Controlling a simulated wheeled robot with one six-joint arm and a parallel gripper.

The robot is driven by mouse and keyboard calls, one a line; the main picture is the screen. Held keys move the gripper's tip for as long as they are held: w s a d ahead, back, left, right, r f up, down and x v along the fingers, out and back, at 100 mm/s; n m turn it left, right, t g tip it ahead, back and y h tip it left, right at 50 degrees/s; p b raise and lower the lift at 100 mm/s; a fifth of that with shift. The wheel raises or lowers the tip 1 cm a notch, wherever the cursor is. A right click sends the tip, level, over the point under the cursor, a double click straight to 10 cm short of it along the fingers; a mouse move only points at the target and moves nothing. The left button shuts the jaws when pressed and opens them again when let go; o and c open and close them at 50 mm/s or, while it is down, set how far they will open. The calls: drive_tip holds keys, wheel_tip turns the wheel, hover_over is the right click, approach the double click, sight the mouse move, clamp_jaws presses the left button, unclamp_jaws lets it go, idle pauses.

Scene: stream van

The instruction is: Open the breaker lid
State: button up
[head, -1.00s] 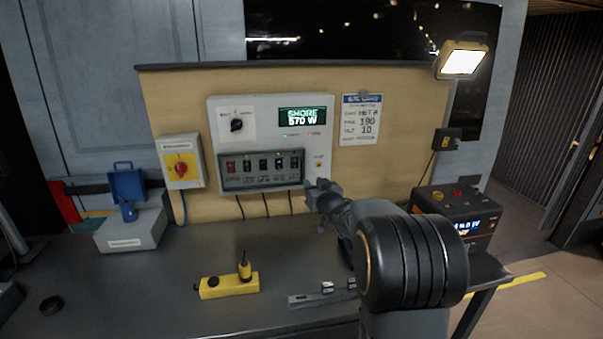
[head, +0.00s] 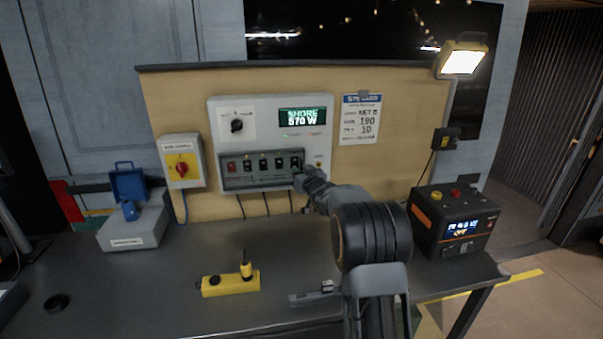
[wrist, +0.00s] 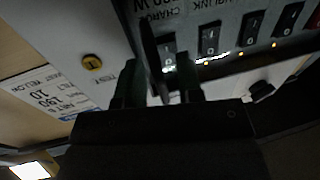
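The breaker lid (head: 262,184) is a dark-framed cover over a row of breaker switches, low on the pale wall panel (head: 265,110). In the head view it looks flat against the panel. My gripper (head: 298,180) is at the lid's lower right end and hides that corner. In the wrist view, my gripper (wrist: 160,82) has its two dark fingers apart. A thin dark upright piece (wrist: 149,60), perhaps the lid's edge or tab, stands between them without clear contact on both sides. Switches with small lit lamps show beside the right finger.
A yellow button (wrist: 92,62) is on the panel beside the fingers. A red rotary switch box (head: 182,163) is on the left, and a black power unit (head: 453,220) on the right.

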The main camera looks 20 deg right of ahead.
drive_tip(key=shift+c, duration=0.5)
clamp_jaws()
